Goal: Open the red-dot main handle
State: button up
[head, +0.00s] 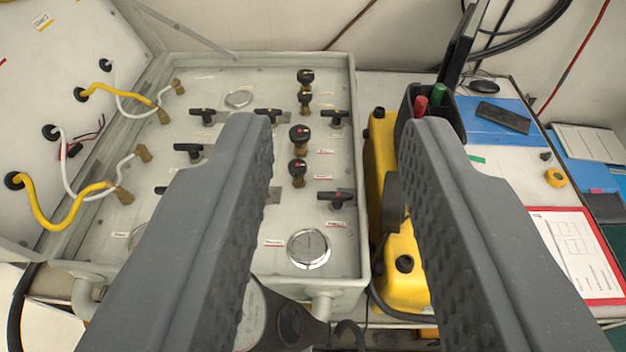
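The grey air panel (262,82) lies in an open case at centre left. Several black T-handles sit on it. A black handle (337,198) at its right side has reddish marks and a red-edged label below it; I cannot tell for sure that this is the red-dot main handle. Another handle (160,190) is partly hidden behind my left finger. Two black knobs (299,134) with reddish marks stand left of the right-hand handle. My gripper (338,125) is wide open and empty, its fingers spread either side of the panel's right edge. No contact with a handle shows.
A yellow case (380,150) stands right of the panel, partly behind my right finger. Yellow and white hoses (62,215) hang from the lid at left. A round gauge (309,248) is near the front. A pen holder, clipboard (575,250) and tape roll (556,178) are at right.

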jog(key=w, duration=0.1)
jog(key=m+g+h+p, duration=0.3)
jog(key=m+g+p, duration=0.85)
jog(key=p, duration=0.45)
send_over(319, 194)
jog(key=s+a, duration=0.1)
jog(key=a, duration=0.2)
notch_tip(319, 194, down, 12)
jog(key=f, duration=0.1)
jog(key=shift+w+d+f+m+g+h+p, duration=0.25)
jog(key=shift+f+m+g+p, duration=0.6)
jog(key=shift+f, duration=2.75)
jog(key=shift+w+d+f+m+g+h+p, duration=0.15)
jog(key=shift+d+f+m+g+p, duration=0.65)
jog(key=shift+f, duration=2.8)
jog(key=shift+w+d+f+m+g+h+p, duration=0.1)
jog(key=shift+f+m+g+h+p, duration=0.3)
jog(key=shift+f+m, duration=2.05)
notch_tip(319, 194, down, 2)
jog(key=shift+f+n, duration=0.15)
jog(key=shift+n, duration=1)
